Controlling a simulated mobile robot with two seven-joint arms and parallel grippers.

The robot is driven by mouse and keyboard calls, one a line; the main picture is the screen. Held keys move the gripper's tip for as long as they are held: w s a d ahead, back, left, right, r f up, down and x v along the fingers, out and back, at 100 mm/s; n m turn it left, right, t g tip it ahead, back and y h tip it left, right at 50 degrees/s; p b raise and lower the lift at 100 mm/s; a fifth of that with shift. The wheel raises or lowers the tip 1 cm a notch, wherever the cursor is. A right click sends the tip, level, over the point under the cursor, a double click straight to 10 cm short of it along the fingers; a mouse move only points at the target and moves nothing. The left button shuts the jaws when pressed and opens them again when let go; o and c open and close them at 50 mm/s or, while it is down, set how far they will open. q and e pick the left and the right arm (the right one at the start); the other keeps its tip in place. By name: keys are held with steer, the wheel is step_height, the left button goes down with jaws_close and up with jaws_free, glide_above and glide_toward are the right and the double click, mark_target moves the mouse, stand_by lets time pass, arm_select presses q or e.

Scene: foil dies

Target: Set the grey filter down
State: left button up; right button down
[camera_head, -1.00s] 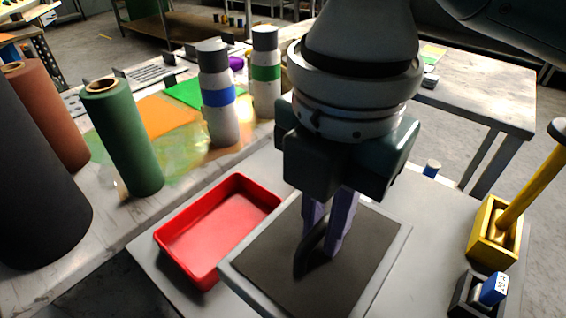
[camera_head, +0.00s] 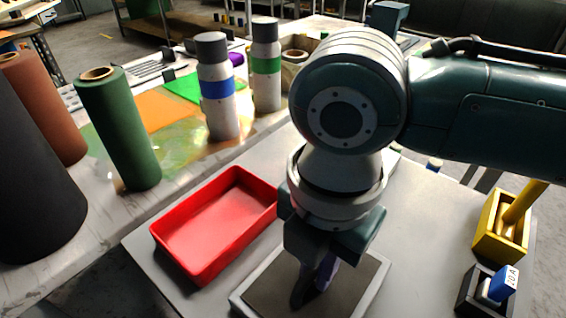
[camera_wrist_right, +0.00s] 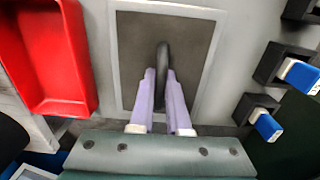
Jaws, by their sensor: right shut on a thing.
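The grey filter (camera_head: 262,292) is a flat dark-grey panel in a light frame, with a dark upright handle. It also shows in the right wrist view (camera_wrist_right: 134,50), roughly level over the pale grey tabletop. My right gripper (camera_head: 316,284) points down and is shut on the handle (camera_wrist_right: 162,58), with its pale purple fingers on either side. The gripper and arm hide the panel's back part in the head view, and the picture's lower edge cuts off its front. I cannot tell whether the filter touches the tabletop. My left gripper is not in view.
A red tray (camera_head: 180,262) lies just left of the filter. A yellow holder (camera_head: 486,236) and a black holder with a blue-topped piece (camera_head: 502,284) stand at the right. Green (camera_head: 125,135) and black rolls and two banded bottles (camera_head: 216,105) stand on the left-hand table.

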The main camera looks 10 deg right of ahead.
steer(key=c, duration=0.9)
jaws_free()
step_height(320, 180, up, 12)
steer(key=p, duration=0.2)
steer(key=s+a+f+m+t+y, duration=0.25)
steer(key=s+a+m+y, duration=0.2)
steer(key=m, duration=0.55)
steer(key=s+d+f+m+h, duration=0.1)
steer(key=s+d+m, duration=0.1)
steer(key=d+m, duration=0.2)
steer(key=s+d+f+m+h, duration=0.1)
steer(key=s+d+m+h, duration=0.1)
steer(key=d+m, duration=0.3)
steer(key=s+d+f+m+t+h, duration=0.1)
steer(key=s+d+m, duration=0.2)
steer(key=d+m, duration=0.1)
steer(key=shift+s+d+f+m, duration=0.1)
steer(key=shift+d+m, duration=0.05)
steer(key=shift+d, duration=0.2)
steer(key=shift+s+d+f+m, duration=0.1)
steer(key=shift+d+m, duration=0.05)
steer(key=shift+d, duration=0.2)
